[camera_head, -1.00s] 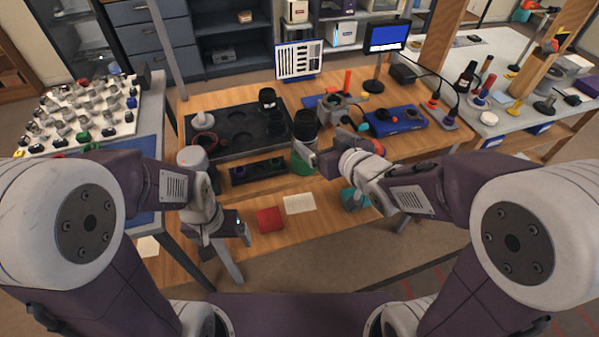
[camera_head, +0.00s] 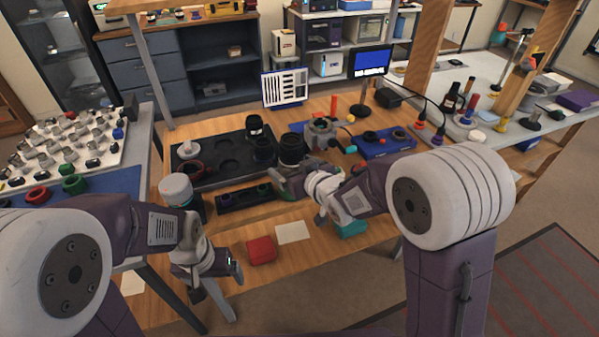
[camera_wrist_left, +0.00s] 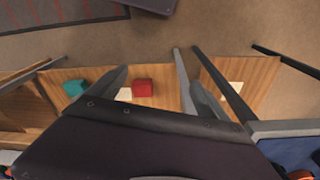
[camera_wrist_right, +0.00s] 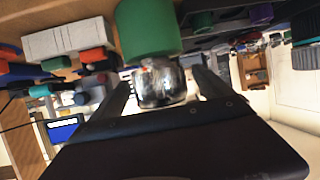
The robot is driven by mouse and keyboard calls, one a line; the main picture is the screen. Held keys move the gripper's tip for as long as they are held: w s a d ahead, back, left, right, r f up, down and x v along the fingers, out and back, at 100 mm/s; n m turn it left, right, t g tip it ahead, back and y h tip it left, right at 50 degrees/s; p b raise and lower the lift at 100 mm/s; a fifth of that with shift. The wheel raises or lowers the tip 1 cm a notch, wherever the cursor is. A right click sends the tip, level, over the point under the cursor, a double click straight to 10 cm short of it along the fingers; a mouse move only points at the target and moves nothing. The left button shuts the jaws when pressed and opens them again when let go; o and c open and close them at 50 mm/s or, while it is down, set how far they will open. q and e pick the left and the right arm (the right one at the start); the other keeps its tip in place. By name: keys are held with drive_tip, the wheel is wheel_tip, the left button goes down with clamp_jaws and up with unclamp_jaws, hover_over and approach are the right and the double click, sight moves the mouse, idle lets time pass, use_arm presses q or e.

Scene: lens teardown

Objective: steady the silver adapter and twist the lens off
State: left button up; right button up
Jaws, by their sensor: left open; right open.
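A black lens (camera_head: 291,150) stands upright at the right end of the black tray on the bench. My right gripper (camera_head: 283,176) is beside its lower part and covers what is underneath in the head view. In the right wrist view a shiny silver piece, apparently the adapter (camera_wrist_right: 162,84), lies between the open fingers, against a green cylinder (camera_wrist_right: 148,28). I cannot tell whether the fingers touch it. My left gripper (camera_head: 234,270) is open and empty, low at the bench's front, well away from the lens; its fingers show apart in the left wrist view (camera_wrist_left: 156,82).
The black tray (camera_head: 215,150) holds another black lens (camera_head: 255,127). A blue tray (camera_head: 385,146) and a monitor (camera_head: 370,62) stand to the right. A red block (camera_head: 261,250) and a white card (camera_head: 292,232) lie on the lower front shelf. A side table with parts stands at left.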

drive_tip(key=shift+w, duration=0.1)
drive_tip(key=c, duration=2)
use_arm(q)
drive_tip(key=shift+c, duration=1.4)
use_arm(e)
clamp_jaws()
use_arm(q)
drive_tip(key=n+t+h, duration=0.3)
drive_tip(key=n+h, duration=1.1)
drive_tip(key=n, duration=0.7)
approach(292, 152)
drive_tip(key=w, duration=0.3)
drive_tip(key=x, duration=1.2)
drive_tip(key=shift+w+d+r, duration=0.15)
drive_tip(key=shift+d+r, duration=0.15)
drive_tip(key=shift+d, duration=0.15)
